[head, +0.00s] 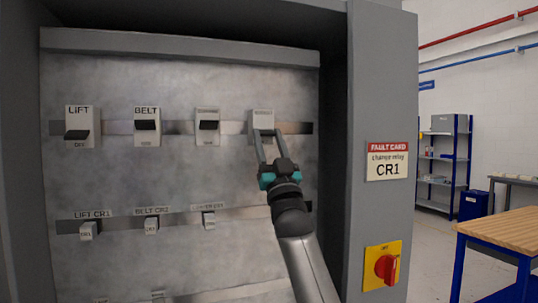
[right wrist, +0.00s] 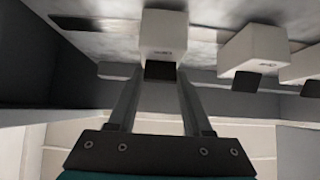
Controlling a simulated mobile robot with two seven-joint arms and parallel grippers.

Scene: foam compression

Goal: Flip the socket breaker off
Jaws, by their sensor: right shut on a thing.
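The fourth breaker in the top row (head: 262,117) is a pale block whose label is too blurred to read surely; it is the rightmost one. My right gripper (head: 267,133) reaches up to it from below, its two fingers at the lower part of the block. In the right wrist view this breaker (right wrist: 163,32) is at the top middle, with its dark lever (right wrist: 160,70) between the fingers. The gripper is shut on that lever. The lever's exact position is partly hidden in the head view. My left gripper is not in view.
The LIFT (head: 82,118), BELT (head: 147,112) and a third breaker (head: 208,118) stand to the left; LIFT's lever sits lower. Small relays (head: 152,228) line a lower rail. The cabinet's right wall (head: 378,215) bears a CR1 card (head: 387,168) and a red rotary switch (head: 386,268).

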